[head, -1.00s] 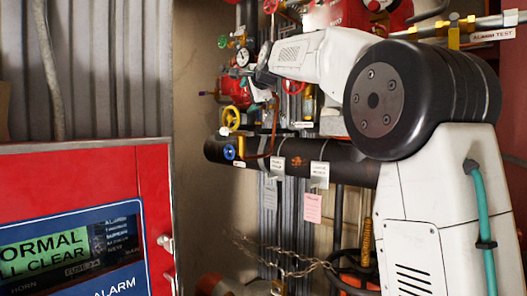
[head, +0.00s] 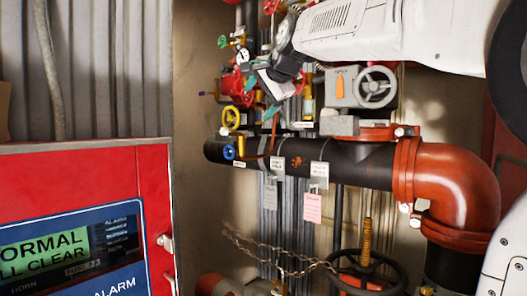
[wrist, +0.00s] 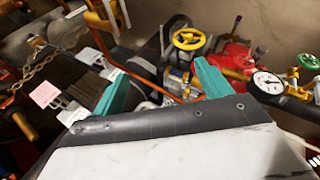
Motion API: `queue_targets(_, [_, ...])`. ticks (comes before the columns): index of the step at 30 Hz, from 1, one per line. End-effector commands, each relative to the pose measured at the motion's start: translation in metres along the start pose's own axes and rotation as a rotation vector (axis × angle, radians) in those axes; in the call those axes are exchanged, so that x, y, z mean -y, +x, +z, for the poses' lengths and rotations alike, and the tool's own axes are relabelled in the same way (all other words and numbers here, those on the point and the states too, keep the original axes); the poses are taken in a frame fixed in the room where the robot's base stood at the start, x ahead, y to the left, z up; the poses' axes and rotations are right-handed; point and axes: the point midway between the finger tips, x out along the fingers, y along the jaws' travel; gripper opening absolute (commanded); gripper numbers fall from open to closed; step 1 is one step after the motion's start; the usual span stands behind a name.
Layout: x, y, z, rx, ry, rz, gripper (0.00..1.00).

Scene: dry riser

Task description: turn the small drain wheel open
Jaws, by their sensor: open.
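Several small handwheels are on the pipework, and I cannot read which is labelled the drain. A small yellow handwheel (head: 231,118) sits above the large dark pipe; it also shows in the wrist view (wrist: 188,39), beyond my fingers. A small blue wheel (head: 229,152) is below it, at the pipe's left end. A small green wheel (head: 222,41) is higher up; it shows at right in the wrist view (wrist: 308,61). My gripper (head: 265,104) is right of the yellow wheel in the head view. In the wrist view its teal fingers (wrist: 160,88) are apart, apparently with no wheel held.
A pressure gauge (wrist: 268,83) and red valve body (wrist: 232,58) are close to the right finger. Paper tags (head: 313,207) hang below the dark pipe (head: 350,163). A grey box with a wheel (head: 360,87) stands right. A red alarm panel (head: 150,200) fills the lower left.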

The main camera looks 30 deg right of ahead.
Motion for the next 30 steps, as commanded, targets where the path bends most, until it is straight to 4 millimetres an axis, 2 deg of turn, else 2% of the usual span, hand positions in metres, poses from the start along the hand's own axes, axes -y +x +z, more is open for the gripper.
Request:
queue_targets(12, [-0.067, -0.012, 0.050, 0.093, -0.199, 0.131, 0.77])
queue_targets(21, [-0.113, -0.021, 0.080, 0.163, -0.325, 0.207, 0.77])
queue_targets(30, [-0.135, -0.026, 0.093, 0.198, -0.386, 0.241, 0.77])
